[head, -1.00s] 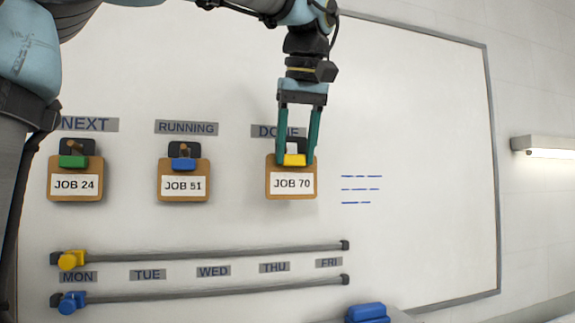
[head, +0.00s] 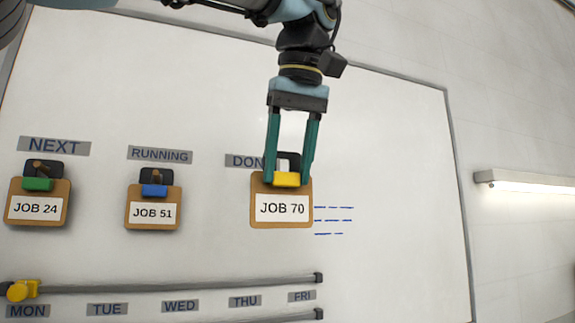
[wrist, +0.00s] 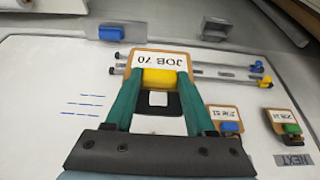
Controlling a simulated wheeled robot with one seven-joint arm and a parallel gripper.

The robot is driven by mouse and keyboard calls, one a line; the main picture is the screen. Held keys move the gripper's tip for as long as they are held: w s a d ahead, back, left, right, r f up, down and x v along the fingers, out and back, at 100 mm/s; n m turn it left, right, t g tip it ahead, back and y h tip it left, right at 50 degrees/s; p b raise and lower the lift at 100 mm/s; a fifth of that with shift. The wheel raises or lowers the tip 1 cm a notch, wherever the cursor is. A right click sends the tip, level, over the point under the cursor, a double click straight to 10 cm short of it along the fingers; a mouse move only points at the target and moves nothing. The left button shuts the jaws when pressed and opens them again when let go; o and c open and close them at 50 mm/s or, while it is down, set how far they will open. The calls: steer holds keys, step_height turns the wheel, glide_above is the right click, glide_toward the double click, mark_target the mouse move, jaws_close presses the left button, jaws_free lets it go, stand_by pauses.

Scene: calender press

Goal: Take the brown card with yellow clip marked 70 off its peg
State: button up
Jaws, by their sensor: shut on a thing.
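The brown card marked JOB 70 (head: 282,209) hangs upright from my gripper (head: 287,178), in front of the whiteboard. My gripper is shut on its yellow clip, with a green finger on each side. In the wrist view the card (wrist: 158,60) appears upside down, with the yellow clip (wrist: 159,78) between the fingers. The black tab (wrist: 158,99) above the clip has a square hole with only white showing through it and no peg in it. The peg itself is not visible. The DONE label (head: 243,161) is partly hidden behind my finger and the tab.
The whiteboard (head: 390,130) carries the JOB 24 card (head: 39,208) with a green clip and the JOB 51 card (head: 153,212) with a blue clip, both on pegs. A rail (head: 170,285) with a yellow slider (head: 22,290) runs below.

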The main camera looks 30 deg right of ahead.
steer(key=shift+r+p, duration=0.35)
steer(key=shift+p, duration=0.1)
steer(key=shift+s, duration=0.1)
stand_by(0.5)
steer(key=s, duration=0.3)
steer(key=s+p, duration=0.1)
steer(key=shift+s+a+r, duration=0.15)
steer(key=shift+a+r, duration=0.1)
steer(key=shift+r, duration=0.15)
stand_by(0.4)
steer(key=s, duration=0.6)
steer(key=shift+a, duration=0.4)
stand_by(0.5)
